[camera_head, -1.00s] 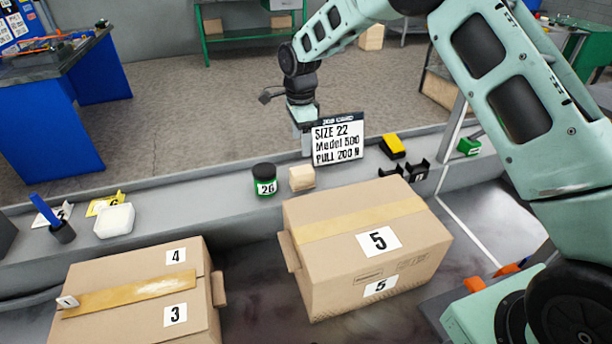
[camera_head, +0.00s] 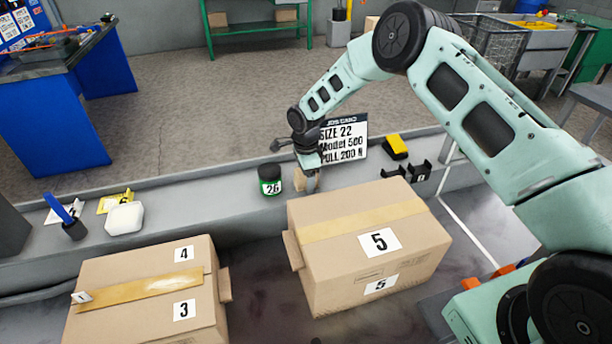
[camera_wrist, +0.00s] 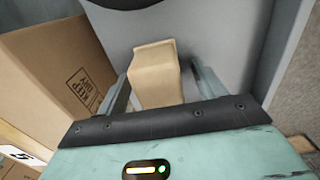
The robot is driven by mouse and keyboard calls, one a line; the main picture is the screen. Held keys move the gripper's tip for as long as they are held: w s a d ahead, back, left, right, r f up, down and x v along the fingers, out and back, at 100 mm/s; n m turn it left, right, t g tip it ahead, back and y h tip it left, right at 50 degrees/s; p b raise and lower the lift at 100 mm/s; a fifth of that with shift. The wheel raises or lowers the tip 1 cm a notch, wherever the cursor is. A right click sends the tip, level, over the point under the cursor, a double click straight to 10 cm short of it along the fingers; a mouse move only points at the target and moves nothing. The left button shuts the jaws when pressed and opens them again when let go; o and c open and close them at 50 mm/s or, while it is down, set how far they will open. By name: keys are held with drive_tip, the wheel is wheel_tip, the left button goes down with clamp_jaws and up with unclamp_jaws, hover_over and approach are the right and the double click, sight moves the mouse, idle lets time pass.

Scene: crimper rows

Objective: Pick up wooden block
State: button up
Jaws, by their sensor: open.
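A green jar marked 26 (camera_head: 270,178) stands just left of the block. The large cardboard box marked 5 (camera_head: 366,250) is close in front. A job card sign (camera_head: 342,140) stands behind. A yellow-topped item (camera_head: 396,146) and black holders (camera_head: 408,172) are to the right.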

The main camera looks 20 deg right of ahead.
drive_tip(key=c, duration=1.1)
wheel_tip(320, 180, up, 10)
drive_tip(key=shift+f+b, duration=0.1)
drive_tip(key=shift+b, duration=0.9)
drive_tip(key=shift+o, duration=0.7)
